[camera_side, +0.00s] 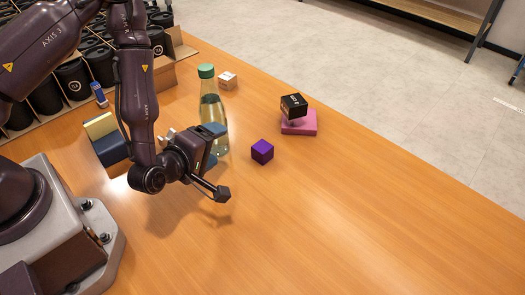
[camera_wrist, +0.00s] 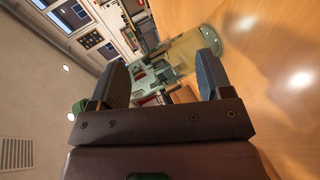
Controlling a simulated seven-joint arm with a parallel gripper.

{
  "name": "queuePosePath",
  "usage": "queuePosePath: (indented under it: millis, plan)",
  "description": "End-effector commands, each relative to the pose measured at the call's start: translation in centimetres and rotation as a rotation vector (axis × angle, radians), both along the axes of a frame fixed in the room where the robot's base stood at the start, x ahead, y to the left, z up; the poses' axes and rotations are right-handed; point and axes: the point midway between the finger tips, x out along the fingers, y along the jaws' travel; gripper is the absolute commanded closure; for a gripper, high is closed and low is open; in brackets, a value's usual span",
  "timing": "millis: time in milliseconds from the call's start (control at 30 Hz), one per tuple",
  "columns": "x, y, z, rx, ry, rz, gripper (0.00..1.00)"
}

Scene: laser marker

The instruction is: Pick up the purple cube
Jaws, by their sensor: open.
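The purple cube (camera_side: 262,152) sits on the wooden table in the side view, right of my gripper and apart from it. I do not see it in the wrist view. My gripper (camera_side: 217,162) is open and tilted sideways above the table, its fingers pointing toward the right. In the wrist view the two fingers (camera_wrist: 162,80) are spread wide, with nothing held between them.
A clear bottle with a green cap (camera_side: 207,72) stands close behind my gripper; its glass shows beyond the fingers in the wrist view (camera_wrist: 190,50). A black cube (camera_side: 293,106) rests on a pink block (camera_side: 300,124). A white cube (camera_side: 228,80) is farther back. The right front table is clear.

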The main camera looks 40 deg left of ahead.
Motion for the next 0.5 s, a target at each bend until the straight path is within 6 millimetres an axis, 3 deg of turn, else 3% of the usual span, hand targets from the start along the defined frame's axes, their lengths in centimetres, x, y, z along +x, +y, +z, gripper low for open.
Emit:
queuePosePath:
  millis: [100, 300, 500]
  plan:
    - [-0.4, -1.3, -2.1, -0.458, -0.036, 0.126, 0.28]
    - [0.2, -3.3, -2.9, -1.151, -0.133, 0.346, 0.28]
    - [0.9, -4.0, -2.4, -1.509, -0.201, 0.465, 0.28]
